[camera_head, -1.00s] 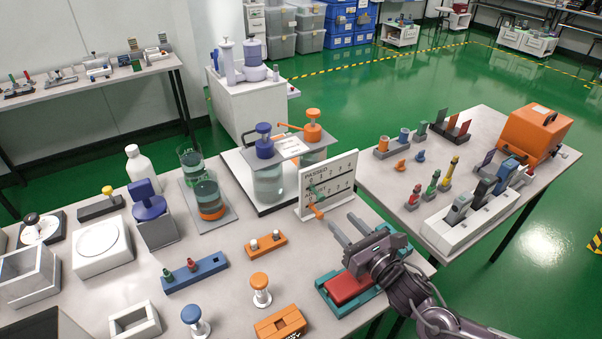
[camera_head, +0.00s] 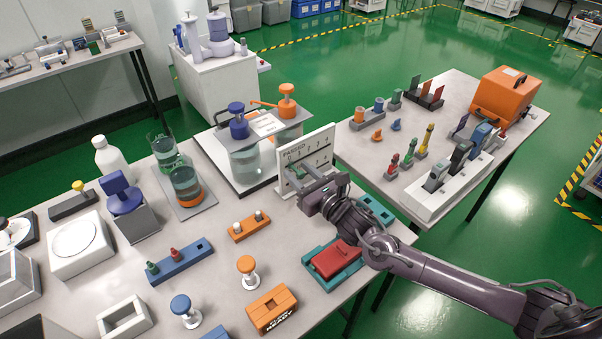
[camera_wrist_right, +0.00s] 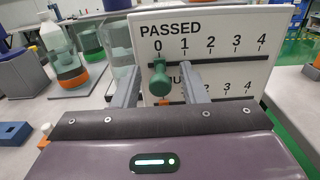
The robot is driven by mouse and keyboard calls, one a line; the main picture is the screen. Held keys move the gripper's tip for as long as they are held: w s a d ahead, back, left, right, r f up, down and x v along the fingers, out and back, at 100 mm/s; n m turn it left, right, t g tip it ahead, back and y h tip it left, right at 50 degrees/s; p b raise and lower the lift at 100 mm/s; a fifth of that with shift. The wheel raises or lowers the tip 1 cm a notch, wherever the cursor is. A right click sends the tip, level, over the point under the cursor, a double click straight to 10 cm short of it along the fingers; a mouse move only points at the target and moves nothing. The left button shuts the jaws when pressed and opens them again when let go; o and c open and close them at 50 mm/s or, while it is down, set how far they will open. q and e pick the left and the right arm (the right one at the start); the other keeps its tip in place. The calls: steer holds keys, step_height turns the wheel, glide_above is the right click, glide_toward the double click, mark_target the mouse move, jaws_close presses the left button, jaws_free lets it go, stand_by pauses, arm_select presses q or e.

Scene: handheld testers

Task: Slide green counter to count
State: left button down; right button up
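A white counting board (camera_head: 322,147) stands upright at the right edge of the near table. In the right wrist view the board (camera_wrist_right: 220,48) reads PASSED over a slot marked 0 to 4, with a second scale below it. The green counter (camera_wrist_right: 159,78) is a knob on the upper slot, at the 0 mark. My right gripper (camera_head: 299,176) is in front of the board. In the wrist view its fingers (camera_wrist_right: 159,72) are open on either side of the green counter, with gaps showing. An orange counter (camera_wrist_right: 164,100) is mostly hidden below. My left gripper is not in view.
Behind the board stand glass jars with a blue pump (camera_head: 238,122) and an orange pump (camera_head: 287,100). A red block in a teal tray (camera_head: 334,262) lies below my right arm. An orange block with two pegs (camera_head: 249,228) is to the left.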

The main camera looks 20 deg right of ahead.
jaws_close()
steer(key=shift+w+d+b, duration=0.15)
steer(key=shift+w+d, duration=0.1)
steer(key=shift+d, duration=0.5)
steer(key=shift+w+d+b, duration=0.15)
steer(key=shift+w+d, duration=0.1)
steer(key=shift+d, duration=0.45)
jaws_free()
